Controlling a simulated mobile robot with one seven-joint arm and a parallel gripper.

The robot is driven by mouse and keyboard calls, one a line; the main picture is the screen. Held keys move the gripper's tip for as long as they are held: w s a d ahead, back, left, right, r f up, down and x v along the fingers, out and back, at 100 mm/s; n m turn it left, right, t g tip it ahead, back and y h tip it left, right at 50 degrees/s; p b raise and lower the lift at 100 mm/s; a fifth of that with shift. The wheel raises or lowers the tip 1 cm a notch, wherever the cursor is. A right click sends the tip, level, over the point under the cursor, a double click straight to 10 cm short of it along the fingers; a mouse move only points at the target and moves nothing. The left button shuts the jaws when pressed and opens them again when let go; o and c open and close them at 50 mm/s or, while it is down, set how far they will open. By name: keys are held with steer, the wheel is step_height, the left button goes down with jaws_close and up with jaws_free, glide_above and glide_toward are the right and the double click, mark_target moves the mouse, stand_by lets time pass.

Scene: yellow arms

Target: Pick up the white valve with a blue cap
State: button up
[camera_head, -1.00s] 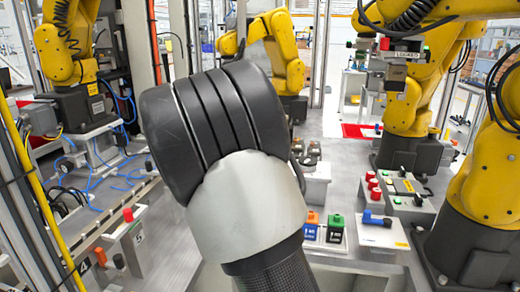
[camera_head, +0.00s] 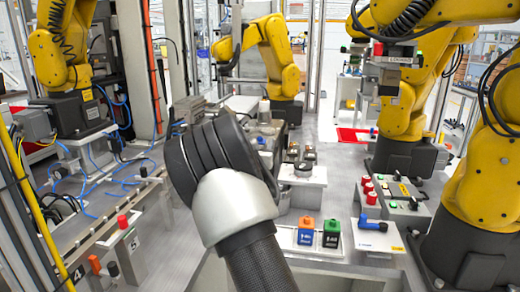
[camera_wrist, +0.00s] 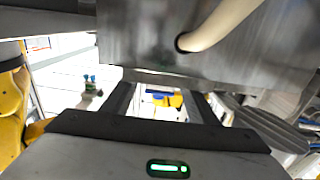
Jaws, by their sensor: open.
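A blue-topped part (camera_head: 372,224), possibly the valve, lies on a white plate (camera_head: 385,240) at the right in the head view; its white body is not distinct. In the wrist view my gripper (camera_wrist: 160,92) has its two dark fingers apart with nothing held between them. A small yellow and blue thing (camera_wrist: 166,98) shows beyond the gap, too small to name. Two small blue-green-topped parts (camera_wrist: 90,80) stand left of the fingers. In the head view my own dark arm link hides much of the middle, and I cannot make out the fingers there.
An orange-topped block (camera_head: 306,231) and a green-topped block (camera_head: 332,233) stand front centre. Red buttons (camera_head: 369,190) are on a box at right. Yellow robot arms (camera_head: 478,190) stand around. A red tray (camera_head: 354,136) is at the back.

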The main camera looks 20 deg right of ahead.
steer(key=shift+w, duration=0.1)
steer(key=shift+c, duration=0.3)
steer(key=c, duration=1.1)
steer(key=shift+r, duration=0.1)
